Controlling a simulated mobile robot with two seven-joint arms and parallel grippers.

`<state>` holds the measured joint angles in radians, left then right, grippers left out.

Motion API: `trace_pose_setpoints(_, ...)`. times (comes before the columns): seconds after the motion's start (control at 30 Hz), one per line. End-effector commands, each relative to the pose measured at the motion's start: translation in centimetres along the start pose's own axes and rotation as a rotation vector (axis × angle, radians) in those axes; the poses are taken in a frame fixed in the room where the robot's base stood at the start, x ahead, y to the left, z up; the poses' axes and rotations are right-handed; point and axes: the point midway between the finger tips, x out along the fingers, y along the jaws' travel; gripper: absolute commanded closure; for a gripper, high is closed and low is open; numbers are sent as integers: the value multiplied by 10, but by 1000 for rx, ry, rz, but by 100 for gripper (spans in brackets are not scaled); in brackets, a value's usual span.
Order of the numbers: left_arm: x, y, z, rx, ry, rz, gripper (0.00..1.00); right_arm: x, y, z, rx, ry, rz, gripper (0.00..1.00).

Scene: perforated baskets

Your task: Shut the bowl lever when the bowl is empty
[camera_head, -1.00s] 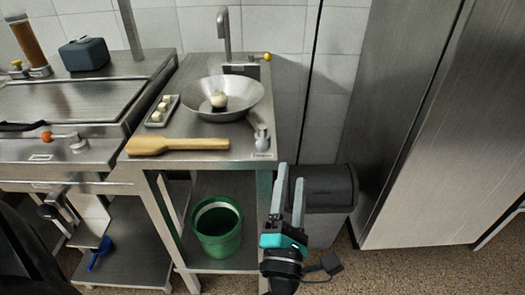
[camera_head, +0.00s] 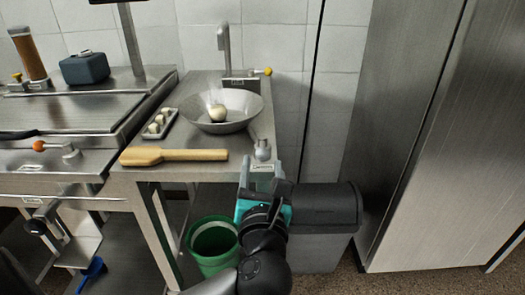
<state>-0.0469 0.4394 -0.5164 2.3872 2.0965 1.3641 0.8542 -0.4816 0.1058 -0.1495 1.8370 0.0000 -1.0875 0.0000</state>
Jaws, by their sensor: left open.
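The wide metal bowl (camera_head: 241,112) sits on the steel counter below the tap. A whitish round ball (camera_head: 217,113) lies in it, so the bowl is not empty. A small grey lever (camera_head: 262,149) stands at the counter's front right corner, in front of the bowl; whether it is open or shut I cannot tell. My left gripper (camera_head: 260,175) is open and empty, just in front of the counter edge and below this lever, apparently apart from it. My right gripper is not in view.
A wooden paddle (camera_head: 190,155) lies along the counter front, with a small tray (camera_head: 172,128) of pale pieces behind it. A green bucket (camera_head: 208,262) stands below. A dark-lidded bin (camera_head: 325,205) is right of my gripper. An orange-knobbed lever (camera_head: 60,150) is on the left unit.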

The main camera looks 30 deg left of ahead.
Motion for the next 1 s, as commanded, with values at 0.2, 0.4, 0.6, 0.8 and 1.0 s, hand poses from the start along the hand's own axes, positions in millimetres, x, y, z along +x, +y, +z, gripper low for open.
trace_pose_setpoints(0.2, 41, 0, -1, 2, -5, 2, 39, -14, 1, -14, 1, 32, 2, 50)
trace_pose_setpoints(0.4, 63, 0, -1, 3, -3, 0, 39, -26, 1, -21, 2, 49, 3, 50)
trace_pose_setpoints(0.6, 71, 0, 0, 1, -1, 0, 39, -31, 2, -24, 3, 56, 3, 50)
trace_pose_setpoints(0.8, 71, 0, 0, 1, 0, 0, 39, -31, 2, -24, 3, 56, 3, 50)
trace_pose_setpoints(1.0, 71, 0, 0, 1, -1, 0, 58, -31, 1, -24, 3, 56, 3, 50)
